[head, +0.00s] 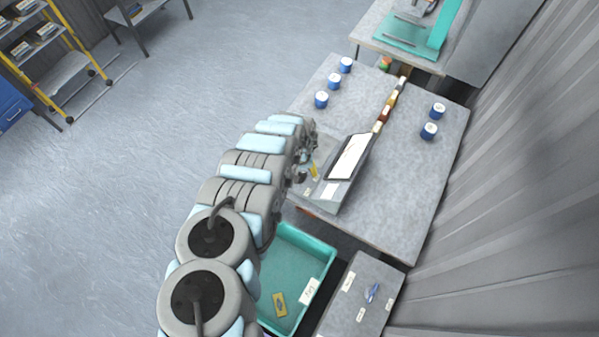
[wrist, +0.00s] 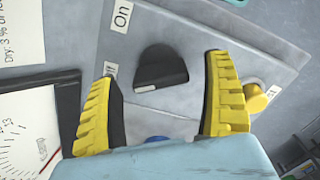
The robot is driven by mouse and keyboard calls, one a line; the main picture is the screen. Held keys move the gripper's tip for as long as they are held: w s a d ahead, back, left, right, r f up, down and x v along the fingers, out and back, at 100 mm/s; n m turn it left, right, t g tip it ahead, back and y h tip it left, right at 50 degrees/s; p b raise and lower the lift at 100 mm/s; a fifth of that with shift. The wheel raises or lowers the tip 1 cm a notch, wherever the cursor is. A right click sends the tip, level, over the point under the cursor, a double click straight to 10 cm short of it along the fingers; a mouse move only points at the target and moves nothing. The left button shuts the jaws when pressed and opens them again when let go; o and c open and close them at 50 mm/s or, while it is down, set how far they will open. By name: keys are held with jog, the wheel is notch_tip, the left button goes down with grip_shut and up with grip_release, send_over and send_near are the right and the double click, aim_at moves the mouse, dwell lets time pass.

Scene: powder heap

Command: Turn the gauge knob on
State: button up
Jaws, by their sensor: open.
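The gauge knob (wrist: 160,68) is dark grey, with a rounded top and a short white mark at the lower left of its front. It sits on a grey panel (wrist: 205,30) in the wrist view. An "On" label (wrist: 122,15) is up and left of it; a second label (wrist: 111,69), partly hidden by the left finger, is to its left. My gripper (wrist: 163,100) is open, its yellow fingers on either side of the knob; contact is not visible. In the head view my gripper (head: 310,170) is at the left side of the gauge box (head: 335,192); the knob is hidden there.
A yellow button (wrist: 255,98) is just right of the right finger. A blue part (wrist: 158,139) shows low between the fingers. A white dial (wrist: 28,135) with a red needle is at left. Blue-sided jars (head: 321,99) and a teal bin (head: 325,262) are around the box.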

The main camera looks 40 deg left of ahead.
jog(key=c, duration=1.2)
jog(key=shift+m, duration=0.3)
jog(key=m+b, duration=0.1)
jog(key=m, duration=0.5)
jog(key=shift+f+b, duration=0.1)
jog(key=shift+b, duration=0.2)
jog(key=m, duration=0.3)
jog(key=shift+m, duration=0.4)
jog(key=shift+m+b, duration=0.3)
jog(key=shift+m, duration=1.6)
